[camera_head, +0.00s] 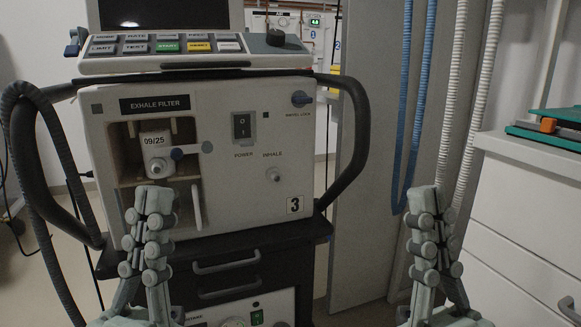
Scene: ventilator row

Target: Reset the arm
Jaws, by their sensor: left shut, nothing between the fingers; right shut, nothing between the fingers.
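My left gripper (154,200) is shut and empty, pointing up in front of the lower left of the ventilator (250,195). It covers part of the filter bay's lower edge. My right gripper (425,200) is shut and empty, pointing up to the right of the ventilator, in front of a grey panel. Both grippers stand apart from each other at about the same height. Whether either one touches anything behind it cannot be told.
The ventilator has an exhale filter (156,152) in an open bay, a power switch (241,126) and a button panel (165,45). A black hose (22,150) hangs at left. Blue tubes (413,110) hang at right, near a white cabinet (530,215) with a green tray (540,134).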

